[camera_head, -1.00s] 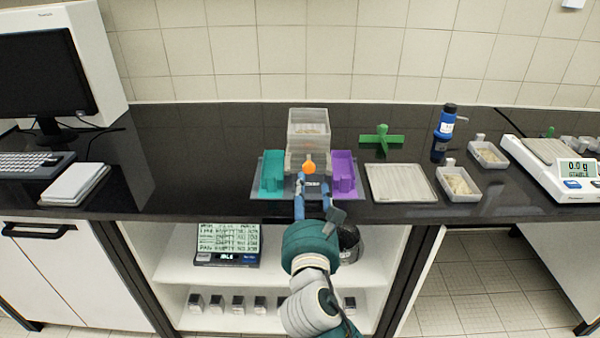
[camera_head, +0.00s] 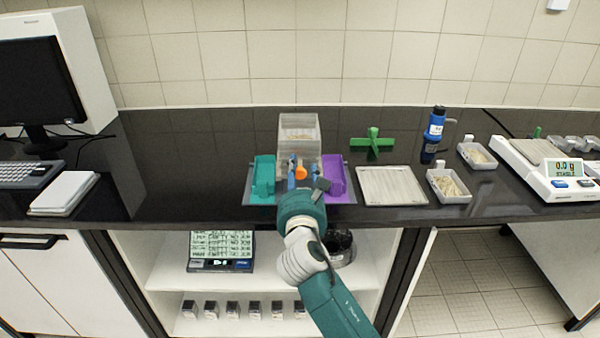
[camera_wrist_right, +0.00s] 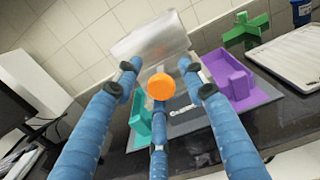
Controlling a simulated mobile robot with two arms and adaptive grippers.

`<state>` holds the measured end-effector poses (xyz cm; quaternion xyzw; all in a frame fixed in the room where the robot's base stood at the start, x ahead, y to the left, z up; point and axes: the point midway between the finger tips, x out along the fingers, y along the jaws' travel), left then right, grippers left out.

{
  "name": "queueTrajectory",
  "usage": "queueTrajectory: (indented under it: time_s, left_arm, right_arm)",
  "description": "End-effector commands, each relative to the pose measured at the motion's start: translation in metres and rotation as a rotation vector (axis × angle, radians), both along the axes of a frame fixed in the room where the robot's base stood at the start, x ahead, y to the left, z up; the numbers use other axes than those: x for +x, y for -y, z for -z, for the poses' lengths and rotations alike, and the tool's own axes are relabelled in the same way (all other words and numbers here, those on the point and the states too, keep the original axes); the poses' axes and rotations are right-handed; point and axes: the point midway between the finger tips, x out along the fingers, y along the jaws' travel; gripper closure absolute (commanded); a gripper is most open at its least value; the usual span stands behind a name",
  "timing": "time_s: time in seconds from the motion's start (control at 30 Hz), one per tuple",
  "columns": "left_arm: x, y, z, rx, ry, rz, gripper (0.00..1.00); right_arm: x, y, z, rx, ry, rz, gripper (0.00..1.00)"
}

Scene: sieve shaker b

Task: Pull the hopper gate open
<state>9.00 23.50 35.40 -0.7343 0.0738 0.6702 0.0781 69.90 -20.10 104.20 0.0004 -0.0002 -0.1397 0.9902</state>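The hopper (camera_head: 299,132) is a clear box with pale material inside, standing at the back of a grey base plate (camera_head: 340,198). An orange round knob (camera_head: 300,173) sits on its front, and I take it to be the gate's handle. My right gripper (camera_head: 305,175) is at the knob. In the right wrist view its blue fingers are spread, with the knob (camera_wrist_right: 161,86) between them. No finger visibly presses on the knob. The fingers and arm hide part of the hopper's lower front. My left gripper is not in view.
A teal holder (camera_head: 263,178) stands left of the knob and a purple holder (camera_head: 335,178) right, both close to my fingers. Further right are a green cross-shaped piece (camera_head: 372,143), a flat tray (camera_head: 390,186), a blue bottle (camera_head: 435,125) and a scale (camera_head: 558,170).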

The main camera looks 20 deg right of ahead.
Motion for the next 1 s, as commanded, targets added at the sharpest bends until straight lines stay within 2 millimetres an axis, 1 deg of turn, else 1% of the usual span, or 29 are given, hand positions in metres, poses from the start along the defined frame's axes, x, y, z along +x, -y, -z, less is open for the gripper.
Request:
queueTrajectory:
  time_s: [0.03, 0.07, 0.1, 0.2, 0.37, 0.43, 0.6, 0.7, 0.8, 1.0]
  left_arm:
    - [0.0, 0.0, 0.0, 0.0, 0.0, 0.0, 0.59]
    - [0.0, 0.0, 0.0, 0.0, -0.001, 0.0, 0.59]
    - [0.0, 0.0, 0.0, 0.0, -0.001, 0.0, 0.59]
    - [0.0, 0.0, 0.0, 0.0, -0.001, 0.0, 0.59]
    - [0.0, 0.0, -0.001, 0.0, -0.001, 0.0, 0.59]
    - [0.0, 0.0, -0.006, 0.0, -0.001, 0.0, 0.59]
    - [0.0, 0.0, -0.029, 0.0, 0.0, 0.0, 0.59]
    - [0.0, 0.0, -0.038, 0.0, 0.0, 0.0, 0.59]
    - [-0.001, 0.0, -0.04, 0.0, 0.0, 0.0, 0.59]
    - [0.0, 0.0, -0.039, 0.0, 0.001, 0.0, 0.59]
  right_arm:
    - [0.0, 0.0, 0.0, 0.0, 0.0, 0.0, 0.69]
    - [0.0, 0.0, 0.0, 0.0, 0.0, 0.0, 0.75]
    - [0.0, 0.0, 0.0, 0.0, 0.0, 0.0, 0.83]
    - [0.0, 0.0, 0.0, 0.0, 0.001, 0.0, 1.0]
    - [-0.001, 0.0, -0.001, 0.0, 0.001, 0.0, 1.0]
    - [-0.004, -0.001, -0.003, -0.003, 0.0, 0.0, 1.0]
    - [-0.029, -0.009, -0.006, -0.005, -0.002, -0.002, 1.0]
    - [-0.044, -0.013, -0.005, -0.002, -0.001, -0.002, 1.0]
    - [-0.051, -0.015, -0.004, -0.002, 0.002, -0.002, 1.0]
    - [-0.053, -0.016, -0.002, -0.001, 0.005, -0.001, 1.0]
